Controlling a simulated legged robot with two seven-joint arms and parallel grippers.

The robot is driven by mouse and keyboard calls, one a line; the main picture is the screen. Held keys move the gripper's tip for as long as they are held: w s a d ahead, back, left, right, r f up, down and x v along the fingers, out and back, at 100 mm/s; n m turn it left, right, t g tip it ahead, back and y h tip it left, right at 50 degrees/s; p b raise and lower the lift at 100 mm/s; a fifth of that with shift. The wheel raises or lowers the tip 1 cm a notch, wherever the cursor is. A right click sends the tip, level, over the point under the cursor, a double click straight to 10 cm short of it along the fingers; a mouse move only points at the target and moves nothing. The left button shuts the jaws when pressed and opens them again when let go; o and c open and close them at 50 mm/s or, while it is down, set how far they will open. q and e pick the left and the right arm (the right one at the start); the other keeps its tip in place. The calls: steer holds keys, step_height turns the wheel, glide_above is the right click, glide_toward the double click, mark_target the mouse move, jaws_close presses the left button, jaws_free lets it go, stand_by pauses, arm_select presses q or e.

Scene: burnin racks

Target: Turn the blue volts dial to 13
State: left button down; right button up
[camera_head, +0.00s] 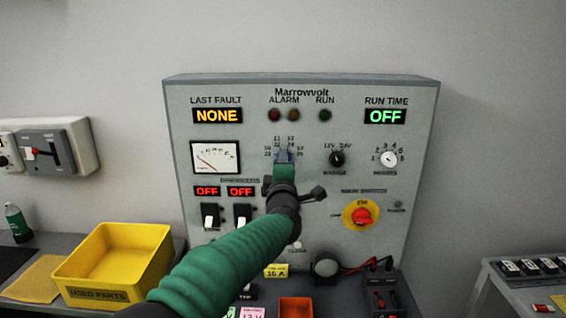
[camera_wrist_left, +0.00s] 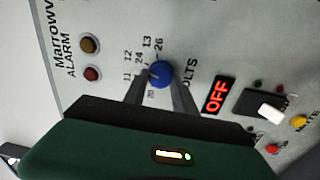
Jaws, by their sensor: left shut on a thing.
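The blue volts dial (camera_wrist_left: 160,73) is on the grey Marrowvolt panel (camera_head: 310,105). In the wrist view, printed numbers including 11, 12, 13, 24 and 26 lie around it. A small pale mark shows on the dial's face, but I cannot tell exactly which number it points to. My left gripper (camera_wrist_left: 158,86) is shut on the dial, one finger on each side. In the head view my left gripper (camera_head: 284,160) reaches straight to the panel and hides most of the dial and its lower surroundings. My right gripper is not in view.
A black range knob (camera_head: 337,159) and a white knob (camera_head: 388,158) sit right of the dial. Two switches (camera_head: 211,216) are below left. A red knob on a yellow plate (camera_head: 361,216) is lower right. A yellow bin (camera_head: 118,262) stands on the left bench.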

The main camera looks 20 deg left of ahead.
arm_select(q)
steer(key=shift+d+f+m+h+p, duration=0.1)
steer(key=shift+m+h+p, duration=0.15)
steer(key=shift+m+p, duration=1.75)
steer(key=shift+f+m+h+p, duration=0.1)
steer(key=shift+m+h+p, duration=0.3)
steer(key=shift+m, duration=3.1)
steer(key=shift+f, duration=0.1)
steer(key=c, duration=1.2)
jaws_free()
steer(key=shift+c, duration=0.2)
steer(key=shift+o, duration=1.1)
steer(key=shift+w, duration=0.1)
steer(key=shift+r, duration=0.25)
